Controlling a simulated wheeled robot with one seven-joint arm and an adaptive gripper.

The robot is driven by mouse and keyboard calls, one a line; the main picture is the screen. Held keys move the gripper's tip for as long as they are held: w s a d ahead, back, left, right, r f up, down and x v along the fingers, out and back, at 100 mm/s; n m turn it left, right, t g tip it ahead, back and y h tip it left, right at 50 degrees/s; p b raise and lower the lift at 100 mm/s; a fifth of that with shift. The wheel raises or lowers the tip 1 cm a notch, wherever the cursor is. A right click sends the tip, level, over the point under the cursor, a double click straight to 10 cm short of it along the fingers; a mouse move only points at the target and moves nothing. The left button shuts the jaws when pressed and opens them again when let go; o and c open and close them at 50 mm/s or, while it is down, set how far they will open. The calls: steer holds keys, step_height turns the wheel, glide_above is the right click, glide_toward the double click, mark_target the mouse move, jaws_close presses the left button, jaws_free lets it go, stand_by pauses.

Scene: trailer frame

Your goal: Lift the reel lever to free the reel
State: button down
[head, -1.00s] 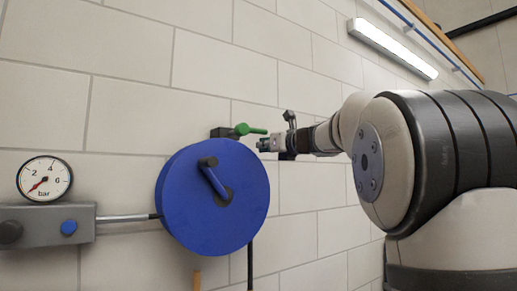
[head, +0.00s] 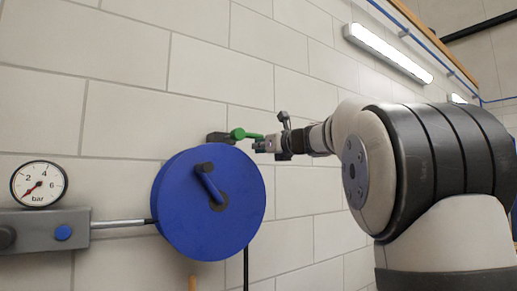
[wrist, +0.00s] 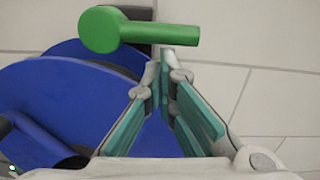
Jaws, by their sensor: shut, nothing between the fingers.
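The green reel lever (head: 246,134) sticks out to the right from a dark block (head: 217,138) just above the blue reel (head: 178,215). It lies about level. In the wrist view the lever (wrist: 150,33) runs across the top, with its round hub at the left. My gripper (head: 257,146) is shut and empty, with its fingertips right below the lever's handle. In the wrist view the closed fingertips (wrist: 162,64) come together just under the handle. I cannot tell whether they touch it.
The reel has a blue crank arm (head: 210,185) on its face. A pressure gauge (head: 39,184) sits on a grey block (head: 35,230) at the left, joined to the reel by a rod (head: 122,223). The tiled wall behind is close. A lamp (head: 388,53) hangs upper right.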

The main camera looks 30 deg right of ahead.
mark_target(258, 136)
steer(key=shift+d+r+n, duration=0.1)
steer(key=shift+r+n, duration=0.1)
steer(key=shift+n, duration=0.3)
steer(key=r+n, duration=0.1)
steer(key=n, duration=0.1)
steer(key=r+n+b, duration=0.1)
steer(key=r+n, duration=0.1)
steer(key=n, duration=0.1)
steer(key=shift+d+n+y, duration=0.3)
steer(key=shift+d, duration=0.05)
steer(key=shift+a+r+n+b, duration=0.2)
steer(key=shift+r+n, duration=0.4)
steer(key=shift+n, duration=0.65)
steer(key=shift+a+r+n+b, duration=0.25)
steer(key=shift+r+n, duration=0.4)
steer(key=shift+n, duration=0.65)
steer(key=shift+a+r+n+b, duration=0.2)
steer(key=shift+r+n, duration=0.4)
steer(key=shift+n, duration=0.65)
steer(key=shift+d, duration=0.1)
